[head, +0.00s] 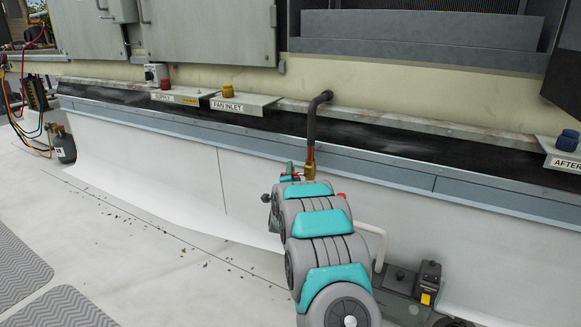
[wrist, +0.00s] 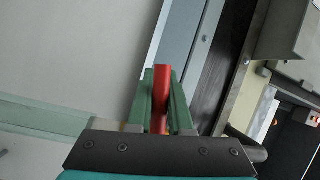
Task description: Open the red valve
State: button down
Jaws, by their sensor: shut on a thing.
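The red valve's handle (wrist: 161,100) shows in the wrist view as a red bar between the two green fingers of my gripper (wrist: 162,78). My gripper is shut on this bar. In the head view my grey and teal arm hides most of my gripper and the valve. A brass-coloured pipe end (head: 310,160) under a dark bent pipe (head: 314,112) rises just behind the arm's far end. How far the valve is turned cannot be told.
A long low ledge with a white skirt (head: 170,175) runs behind my arm. Labelled caps, yellow (head: 228,90) and blue (head: 567,140), stand on it. A grey gas bottle (head: 64,146) with hoses stands at far left. The white floor at left is mostly clear.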

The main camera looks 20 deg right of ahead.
jog(key=shift+s+d+f+n+g+y+p, duration=0.15)
jog(key=shift+s+d+f+n+g+p, duration=0.15)
jog(key=shift+f+n+g+p, duration=0.5)
jog(key=shift+s+d+f+n+g+y+p, duration=0.1)
jog(key=shift+s+d+f+n+g+p, duration=0.2)
jog(key=shift+f+n+p, duration=0.65)
jog(key=shift+s+d+f+n+g+y+p, duration=0.15)
jog(key=shift+s+f+n+g+p, duration=0.3)
jog(key=shift+n+p, duration=0.9)
jog(key=shift+w+n+b, duration=0.1)
jog(key=shift+n+b, duration=0.2)
jog(key=shift+b, duration=0.05)
jog(key=c, duration=0.8)
grip_release()
jog(key=shift+c, duration=0.2)
jog(key=shift+w+f+b, duration=0.1)
jog(key=shift+b, duration=0.25)
